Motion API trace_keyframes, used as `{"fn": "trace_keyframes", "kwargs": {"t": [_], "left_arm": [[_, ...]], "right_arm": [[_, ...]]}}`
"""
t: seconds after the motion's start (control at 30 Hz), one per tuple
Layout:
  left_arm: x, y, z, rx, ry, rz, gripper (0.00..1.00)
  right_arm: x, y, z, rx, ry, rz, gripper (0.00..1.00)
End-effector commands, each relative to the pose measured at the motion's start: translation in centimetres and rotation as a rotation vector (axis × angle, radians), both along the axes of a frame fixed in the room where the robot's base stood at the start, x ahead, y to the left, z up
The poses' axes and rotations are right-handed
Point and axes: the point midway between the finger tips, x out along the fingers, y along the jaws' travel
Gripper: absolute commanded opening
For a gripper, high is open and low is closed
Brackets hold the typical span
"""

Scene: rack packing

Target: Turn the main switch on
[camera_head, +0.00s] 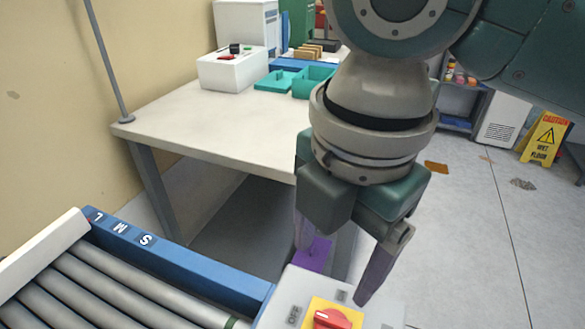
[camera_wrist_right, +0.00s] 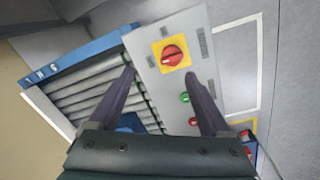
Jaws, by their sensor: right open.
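The main switch (camera_head: 333,319) is a red rotary knob on a yellow plate, on top of a light grey control box (camera_head: 290,286). In the head view it is partly cut off by the bottom edge, and its handle lies roughly sideways. In the right wrist view the whole knob (camera_wrist_right: 172,56) shows, just beyond the fingertips. My right gripper (camera_head: 336,268) is open and empty, fingers pointing down, above and apart from the box. In the right wrist view its two dark fingers (camera_wrist_right: 160,75) stand wide apart. My left gripper is out of view.
A green button (camera_wrist_right: 185,97) and a red button (camera_wrist_right: 193,121) sit lower on the box. A roller conveyor (camera_head: 95,290) with a blue rail (camera_head: 180,262) adjoins it. Behind stands a table (camera_head: 190,122) with a white box (camera_head: 232,72) and teal trays (camera_head: 275,82).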

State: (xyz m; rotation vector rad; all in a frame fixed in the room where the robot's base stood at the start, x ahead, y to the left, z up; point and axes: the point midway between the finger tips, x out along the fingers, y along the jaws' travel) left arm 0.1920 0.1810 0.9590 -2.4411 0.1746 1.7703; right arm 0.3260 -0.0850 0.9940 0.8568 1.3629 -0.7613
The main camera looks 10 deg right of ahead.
Motion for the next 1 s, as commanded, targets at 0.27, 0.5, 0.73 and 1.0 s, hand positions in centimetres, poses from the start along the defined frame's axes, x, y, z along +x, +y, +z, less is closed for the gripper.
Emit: {"fn": "trace_keyframes", "kwargs": {"t": [0.27, 0.5, 0.73, 1.0], "left_arm": [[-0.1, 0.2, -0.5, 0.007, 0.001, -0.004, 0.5], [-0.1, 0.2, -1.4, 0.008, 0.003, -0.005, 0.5], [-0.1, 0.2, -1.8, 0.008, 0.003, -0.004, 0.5], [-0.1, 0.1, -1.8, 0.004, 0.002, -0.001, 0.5]], "right_arm": [[-1.7, -0.6, -2.6, -0.033, 0.077, 0.063, 0.81], [-1.6, -0.7, -7.3, -0.033, 0.074, 0.061, 0.81], [-1.5, -0.6, -9.7, -0.031, 0.07, 0.061, 0.81], [-1.5, -0.6, -9.9, -0.031, 0.069, 0.061, 0.81]]}}
